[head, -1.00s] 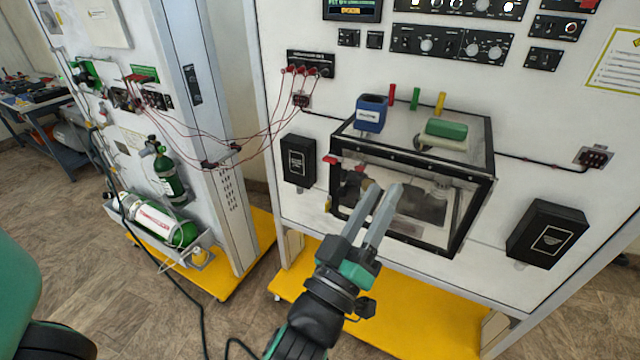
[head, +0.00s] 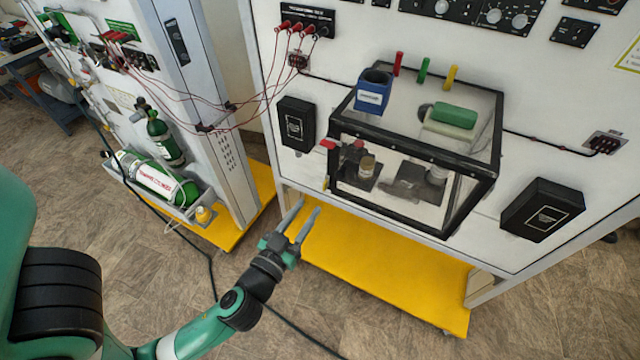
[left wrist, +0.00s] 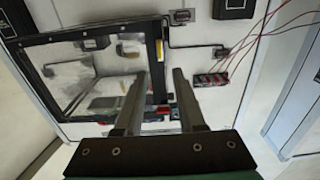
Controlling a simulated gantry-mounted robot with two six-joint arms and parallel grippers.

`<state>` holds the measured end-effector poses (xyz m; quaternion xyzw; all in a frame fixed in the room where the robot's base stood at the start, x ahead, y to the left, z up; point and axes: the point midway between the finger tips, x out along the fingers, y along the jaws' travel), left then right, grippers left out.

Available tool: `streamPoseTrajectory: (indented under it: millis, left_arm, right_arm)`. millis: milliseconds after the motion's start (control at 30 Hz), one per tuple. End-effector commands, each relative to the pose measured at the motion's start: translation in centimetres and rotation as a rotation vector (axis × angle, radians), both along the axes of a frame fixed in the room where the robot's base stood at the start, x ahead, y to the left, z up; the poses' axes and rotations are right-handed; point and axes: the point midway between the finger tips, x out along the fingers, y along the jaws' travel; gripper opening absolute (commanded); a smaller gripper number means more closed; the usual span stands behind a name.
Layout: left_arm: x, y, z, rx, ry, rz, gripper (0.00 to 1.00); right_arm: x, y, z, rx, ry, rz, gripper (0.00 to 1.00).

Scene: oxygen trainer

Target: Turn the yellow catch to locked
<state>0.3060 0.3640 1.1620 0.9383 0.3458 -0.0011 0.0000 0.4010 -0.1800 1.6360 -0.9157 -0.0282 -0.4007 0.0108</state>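The yellow catch (head: 326,183) is a small tab low on the left front edge of the clear box with a black frame (head: 400,146). It also shows as a small yellow piece in the left wrist view (left wrist: 159,50). A red piece (head: 328,144) sits above it at the box's upper left corner. My left gripper (head: 304,207) is open and empty, its two fingers parallel and apart. It is below and left of the box in the head view, apart from the catch. The catch is too small to tell its setting. My right gripper is out of view.
A blue holder (head: 373,92) and a green block (head: 455,115) are on the box's top. Black boxes (head: 297,124) flank it on the panel. Red leads hang at upper left. A yellow base (head: 385,262) lies below; the floor in front is mostly clear.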

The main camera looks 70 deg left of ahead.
Motion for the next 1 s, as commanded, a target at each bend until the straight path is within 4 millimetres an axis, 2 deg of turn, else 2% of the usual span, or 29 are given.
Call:
streamPoseTrajectory:
  millis: [33, 300, 433, 667, 700, 900, 1000]
  left_arm:
    - [0.9, 1.1, 0.8, 0.001, -0.002, 0.008, 0.39]
    - [4.9, 4.3, 0.4, 0.001, -0.002, 0.002, 0.39]
    - [5.6, 4.8, 0.2, 0.001, -0.002, 0.000, 0.39]
    - [5.7, 4.9, 0.1, 0.001, -0.002, -0.001, 0.39]
    - [5.7, 4.9, 0.1, 0.001, -0.001, -0.001, 0.37]
    - [5.7, 4.9, 0.1, 0.001, -0.001, -0.001, 0.01]
    - [5.7, 4.9, 0.1, 0.001, -0.001, -0.001, 0.00]
  right_arm:
    - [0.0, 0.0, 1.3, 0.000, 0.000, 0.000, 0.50]
    - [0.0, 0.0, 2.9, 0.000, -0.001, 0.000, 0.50]
    - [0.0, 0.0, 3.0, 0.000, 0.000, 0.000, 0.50]
    - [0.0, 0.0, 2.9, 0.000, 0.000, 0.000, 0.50]
    - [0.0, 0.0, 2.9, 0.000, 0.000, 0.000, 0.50]
    - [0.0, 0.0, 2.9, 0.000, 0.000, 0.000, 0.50]
    - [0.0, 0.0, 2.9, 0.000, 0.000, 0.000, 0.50]
